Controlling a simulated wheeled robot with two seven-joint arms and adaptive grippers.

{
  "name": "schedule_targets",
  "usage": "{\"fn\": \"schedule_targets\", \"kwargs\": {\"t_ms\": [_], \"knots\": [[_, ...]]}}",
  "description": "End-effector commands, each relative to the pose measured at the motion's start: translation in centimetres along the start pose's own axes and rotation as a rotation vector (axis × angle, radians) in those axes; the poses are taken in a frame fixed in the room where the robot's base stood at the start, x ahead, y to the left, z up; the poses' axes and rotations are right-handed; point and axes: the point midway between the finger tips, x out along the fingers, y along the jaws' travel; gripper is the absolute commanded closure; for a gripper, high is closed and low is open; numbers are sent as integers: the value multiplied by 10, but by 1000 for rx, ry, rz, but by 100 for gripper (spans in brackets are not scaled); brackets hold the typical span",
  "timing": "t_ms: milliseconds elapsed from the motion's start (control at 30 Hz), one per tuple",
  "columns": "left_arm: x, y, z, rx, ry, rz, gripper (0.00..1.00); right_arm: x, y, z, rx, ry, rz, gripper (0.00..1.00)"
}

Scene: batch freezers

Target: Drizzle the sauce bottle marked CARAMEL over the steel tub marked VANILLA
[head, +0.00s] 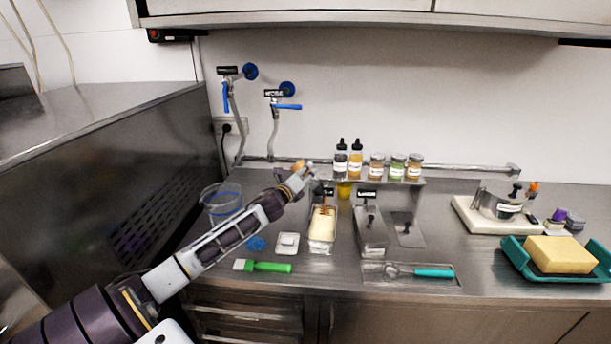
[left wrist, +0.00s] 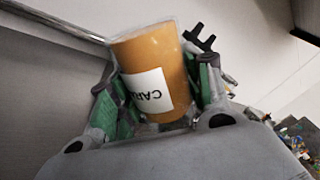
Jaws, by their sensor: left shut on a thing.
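My left gripper (head: 308,172) is above and behind the left steel tub (head: 311,240). It is shut on an orange-brown bottle (left wrist: 155,60); the wrist view shows it between the green-padded fingers, its white label reading "CAR" and partly cut off. In the head view only a small orange part of the bottle (head: 298,165) shows beside the gripper. The left tub holds pale cream-coloured ice cream with brown marks at its far end. Its dark tag is partly hidden, so I cannot read VANILLA. My right gripper is out of view.
A second steel tub (head: 371,240) stands to the right. Several sauce bottles and jars stand on the back shelf (head: 400,181). A green-handled spatula (head: 262,266) and a teal-handled tool (head: 420,272) lie in front. A teal tray (head: 520,262) with a yellow sponge is at right.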

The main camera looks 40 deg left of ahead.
Motion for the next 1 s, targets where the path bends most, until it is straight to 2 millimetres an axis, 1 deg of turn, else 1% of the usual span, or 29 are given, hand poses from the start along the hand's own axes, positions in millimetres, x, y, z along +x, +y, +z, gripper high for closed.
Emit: {"fn": "schedule_targets", "kwargs": {"t_ms": [100,367,1000], "knots": [[0,-1,1,0,-1,-2,76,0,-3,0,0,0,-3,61],[-4,-2,0,0,-1,-2,76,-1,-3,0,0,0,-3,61],[-16,-5,-4,-1,0,-1,76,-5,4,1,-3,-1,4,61]]}}
